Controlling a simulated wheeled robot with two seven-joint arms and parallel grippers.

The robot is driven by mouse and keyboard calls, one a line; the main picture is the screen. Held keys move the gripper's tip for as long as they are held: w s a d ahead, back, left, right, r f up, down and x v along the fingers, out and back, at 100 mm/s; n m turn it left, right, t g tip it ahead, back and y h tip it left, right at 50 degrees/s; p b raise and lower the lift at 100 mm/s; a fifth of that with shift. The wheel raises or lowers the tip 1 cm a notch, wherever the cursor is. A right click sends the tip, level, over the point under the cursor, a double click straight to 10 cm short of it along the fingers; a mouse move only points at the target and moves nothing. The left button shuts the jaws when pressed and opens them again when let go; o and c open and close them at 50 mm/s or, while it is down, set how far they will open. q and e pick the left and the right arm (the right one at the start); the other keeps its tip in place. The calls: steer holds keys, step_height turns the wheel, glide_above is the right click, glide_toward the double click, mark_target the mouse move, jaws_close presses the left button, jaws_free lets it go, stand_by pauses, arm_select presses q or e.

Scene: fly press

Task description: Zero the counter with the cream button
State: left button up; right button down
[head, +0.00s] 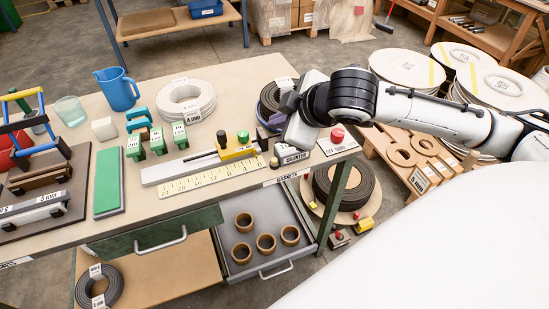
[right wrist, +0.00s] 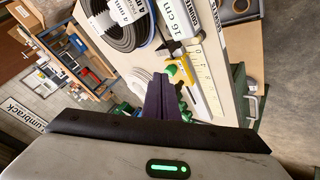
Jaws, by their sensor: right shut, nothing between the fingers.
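I cannot make out the cream button or the counter's readout; my right gripper covers the bench just behind the sign. My right gripper (head: 271,132) comes in from the right over this corner. Its fingers (right wrist: 159,97) are together and empty in the right wrist view, apart from anything I can make out. My left gripper is not in view.
Left of the gripper are a yellow block (head: 236,151) with a green knob and a ruler (head: 212,178). A dark coil (head: 268,104) lies behind. A red button (head: 337,134) stands to the right. An open drawer (head: 281,259) with rings juts out below.

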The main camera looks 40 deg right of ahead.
mark_target(274, 162)
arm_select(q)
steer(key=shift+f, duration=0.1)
arm_select(e)
steer(key=shift+f, duration=0.1)
